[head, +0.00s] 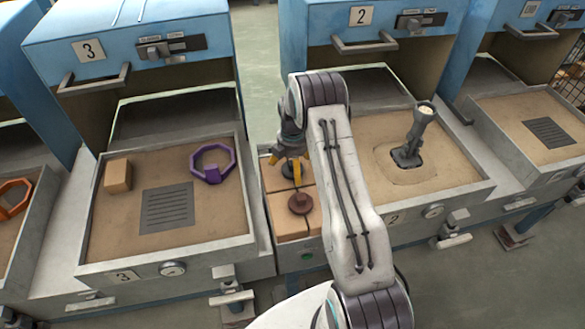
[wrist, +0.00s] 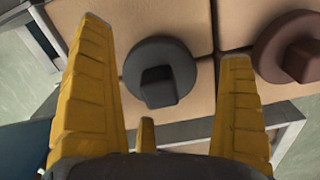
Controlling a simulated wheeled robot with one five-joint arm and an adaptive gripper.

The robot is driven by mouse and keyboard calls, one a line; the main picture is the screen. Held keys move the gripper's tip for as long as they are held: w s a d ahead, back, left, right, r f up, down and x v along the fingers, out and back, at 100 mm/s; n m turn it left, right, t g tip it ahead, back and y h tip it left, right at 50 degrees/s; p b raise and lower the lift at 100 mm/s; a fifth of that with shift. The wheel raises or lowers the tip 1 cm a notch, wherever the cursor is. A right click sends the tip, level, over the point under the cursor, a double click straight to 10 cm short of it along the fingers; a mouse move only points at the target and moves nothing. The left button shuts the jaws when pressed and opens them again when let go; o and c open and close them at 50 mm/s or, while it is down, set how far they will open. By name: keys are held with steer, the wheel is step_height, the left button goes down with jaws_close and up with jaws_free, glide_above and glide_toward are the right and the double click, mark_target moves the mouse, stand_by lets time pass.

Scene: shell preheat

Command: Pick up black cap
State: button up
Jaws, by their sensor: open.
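The black cap (wrist: 160,72), a dark round disc with a square knob, lies on tan blocks in the wrist view. It sits between the two yellow fingers of my gripper (wrist: 162,42), which are spread wide and empty. In the head view my gripper (head: 286,165) points down over the narrow stand between stations 3 and 2. There the black cap (head: 287,171) is partly hidden by the fingers. I cannot tell the height of the fingertips above the blocks.
A brown cap (wrist: 290,45) of similar shape lies close to the right; it also shows in the head view (head: 301,203). Station 3's sand tray (head: 112,232) holds a purple ring (head: 212,163) and a tan block (head: 118,175). A grey part (head: 414,140) stands in station 2's tray.

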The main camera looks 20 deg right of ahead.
steer(key=c, duration=1.3)
